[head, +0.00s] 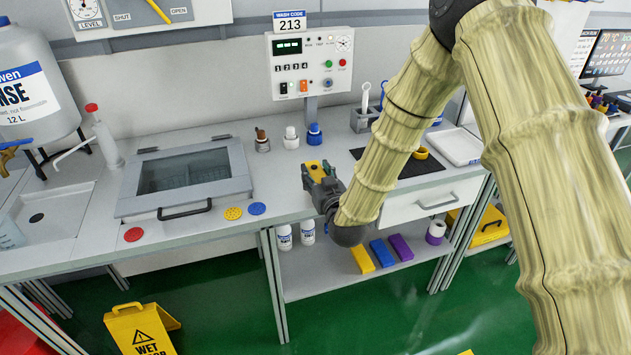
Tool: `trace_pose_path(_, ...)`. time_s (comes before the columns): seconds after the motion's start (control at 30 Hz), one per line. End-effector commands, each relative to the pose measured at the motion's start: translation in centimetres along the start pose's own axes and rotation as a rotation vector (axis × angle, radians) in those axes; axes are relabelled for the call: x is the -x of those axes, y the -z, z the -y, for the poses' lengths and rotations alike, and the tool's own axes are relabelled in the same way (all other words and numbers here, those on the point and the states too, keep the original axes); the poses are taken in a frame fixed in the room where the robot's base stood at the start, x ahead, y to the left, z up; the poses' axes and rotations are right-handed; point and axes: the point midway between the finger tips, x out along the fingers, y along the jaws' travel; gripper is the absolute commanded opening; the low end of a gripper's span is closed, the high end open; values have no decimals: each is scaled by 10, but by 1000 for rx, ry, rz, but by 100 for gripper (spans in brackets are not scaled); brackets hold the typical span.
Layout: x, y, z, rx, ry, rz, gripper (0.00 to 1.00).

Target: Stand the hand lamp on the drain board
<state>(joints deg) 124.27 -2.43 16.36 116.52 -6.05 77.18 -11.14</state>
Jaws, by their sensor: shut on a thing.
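My gripper (318,180) is above the front part of the bench, between the lidded washer and the dark mat. It is shut on a small yellow and dark thing, which I take to be the hand lamp (315,167). The fingers hide much of it, and its tilt is hard to tell. A shallow white tray (460,147) lies at the right end of the bench, and a pale sunken sink area (62,198) with a dark drain is at the far left. I cannot tell for sure which is the drain board.
A dark mat (378,165) with a yellow ring-like thing (420,153) lies right of my gripper. Small bottles, including a blue one (314,135), stand behind it. The lidded washer (185,178) is to the left. A yellow wet-floor sign (140,328) stands on the green floor.

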Motion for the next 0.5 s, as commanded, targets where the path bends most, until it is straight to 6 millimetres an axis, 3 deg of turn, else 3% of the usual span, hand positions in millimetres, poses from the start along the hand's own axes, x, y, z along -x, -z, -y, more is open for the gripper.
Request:
trace_pose_path(0.1, -9, 1, 0, 0, 0, -2, 18)
trace_pose_path(0.5, -9, -35, 0, 0, 0, -1, 18)
